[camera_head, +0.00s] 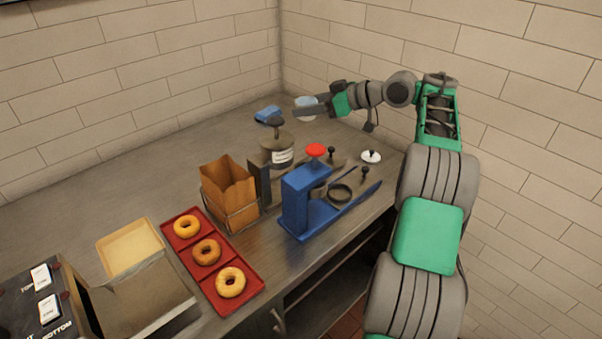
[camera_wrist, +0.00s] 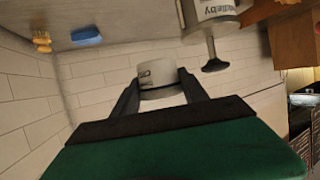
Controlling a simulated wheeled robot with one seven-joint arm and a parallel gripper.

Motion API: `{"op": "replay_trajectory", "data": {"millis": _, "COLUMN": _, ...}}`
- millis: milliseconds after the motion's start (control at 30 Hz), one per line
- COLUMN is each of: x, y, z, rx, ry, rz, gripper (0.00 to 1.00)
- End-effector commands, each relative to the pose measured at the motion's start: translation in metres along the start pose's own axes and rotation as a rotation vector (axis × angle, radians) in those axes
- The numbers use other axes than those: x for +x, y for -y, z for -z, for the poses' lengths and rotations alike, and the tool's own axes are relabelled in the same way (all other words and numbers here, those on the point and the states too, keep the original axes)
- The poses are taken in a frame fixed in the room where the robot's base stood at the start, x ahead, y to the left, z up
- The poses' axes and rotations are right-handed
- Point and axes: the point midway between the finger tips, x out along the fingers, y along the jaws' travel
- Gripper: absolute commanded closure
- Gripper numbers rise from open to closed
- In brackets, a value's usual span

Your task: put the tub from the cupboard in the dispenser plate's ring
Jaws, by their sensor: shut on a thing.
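The tub is a small pale round container with dark lettering. In the wrist view the tub (camera_wrist: 158,76) sits between my two fingers. In the head view the tub (camera_head: 304,101) shows at the back right of the counter, partly behind a finger. My gripper (camera_head: 312,109) is shut on it; its fingers also show in the wrist view (camera_wrist: 158,92). I cannot tell whether the tub touches the counter. The blue dispenser (camera_head: 296,204) with a red knob stands nearer the counter's front edge. A dark ring (camera_head: 340,193) lies at its plate (camera_head: 318,220), with nothing visible inside.
A labelled grey canister (camera_head: 277,152) stands between my gripper and the dispenser. A blue item (camera_head: 267,113) lies behind it. A white lid (camera_head: 371,156) and dark-knobbed pieces lie right. A paper bag (camera_head: 228,188) and red donut tray (camera_head: 212,262) are left. The back-left counter is clear.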

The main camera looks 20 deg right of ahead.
Motion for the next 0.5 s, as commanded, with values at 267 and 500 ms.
{"op": "replay_trajectory", "data": {"millis": 267, "x": 0.015, "y": 0.001, "z": -0.033, "rx": 0.005, "ry": 0.000, "rz": 0.002, "gripper": 0.92}}
{"op": "replay_trajectory", "data": {"millis": 500, "x": 0.042, "y": 0.002, "z": -0.098, "rx": 0.005, "ry": 0.000, "rz": 0.004, "gripper": 0.92}}
